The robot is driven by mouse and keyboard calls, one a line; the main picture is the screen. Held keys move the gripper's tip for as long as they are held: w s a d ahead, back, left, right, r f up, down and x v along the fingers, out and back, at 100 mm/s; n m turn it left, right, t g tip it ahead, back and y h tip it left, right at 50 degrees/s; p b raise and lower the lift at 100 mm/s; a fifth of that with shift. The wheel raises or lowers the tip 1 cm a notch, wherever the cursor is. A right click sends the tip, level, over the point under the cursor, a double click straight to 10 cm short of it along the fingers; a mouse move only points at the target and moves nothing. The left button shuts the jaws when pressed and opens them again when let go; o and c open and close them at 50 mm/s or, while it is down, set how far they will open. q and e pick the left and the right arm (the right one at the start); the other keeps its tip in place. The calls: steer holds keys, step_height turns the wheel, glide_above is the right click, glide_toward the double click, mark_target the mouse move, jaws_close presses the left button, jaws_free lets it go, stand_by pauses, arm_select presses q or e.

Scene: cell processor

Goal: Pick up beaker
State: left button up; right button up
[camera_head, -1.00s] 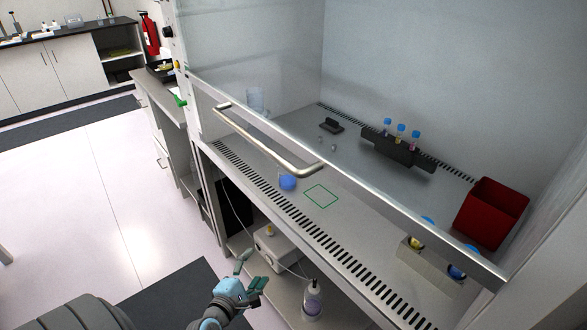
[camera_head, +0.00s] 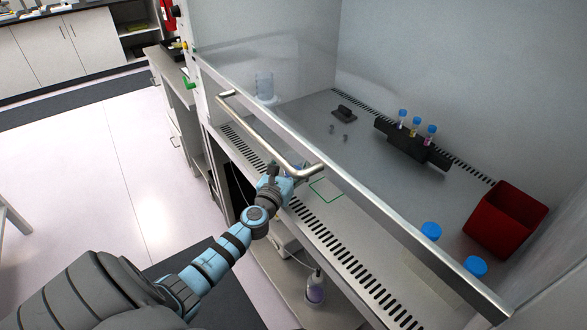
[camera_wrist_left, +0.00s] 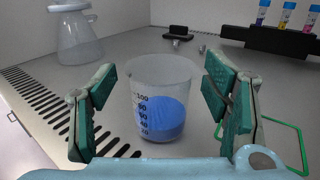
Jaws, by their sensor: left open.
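The beaker (camera_wrist_left: 162,98) is clear with black graduation marks and holds something blue. In the left wrist view it stands upright on the cabinet's work surface, between the open fingers of my left gripper (camera_wrist_left: 158,112). Gaps show between the finger pads and the beaker's sides. In the head view my left gripper (camera_head: 282,178) reaches in beneath the cabinet's handle bar, and it and the bar mostly hide the beaker. My right gripper is not in view.
The raised glass sash has a metal handle bar (camera_head: 268,140) just above my left gripper. A clear flask (camera_head: 265,87) stands at the back left. A tube rack (camera_head: 412,143), a red bin (camera_head: 506,218) and a green outlined square (camera_head: 326,189) lie to the right.

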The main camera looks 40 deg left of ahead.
arm_select(q)
steer(key=shift+w+a+f, duration=0.1)
steer(key=shift+w+f, duration=0.05)
steer(key=shift+w, duration=0.45)
steer(key=shift+s, duration=0.1)
steer(key=c, duration=1.3)
steer(key=shift+r+p, duration=0.4)
steer(key=shift+r, duration=0.15)
step_height(320, 180, up, 3)
steer(key=p, duration=0.2)
steer(key=shift+p, duration=0.4)
steer(key=v, duration=1.8)
steer(key=shift+f+b, duration=0.25)
steer(key=shift+b, duration=0.05)
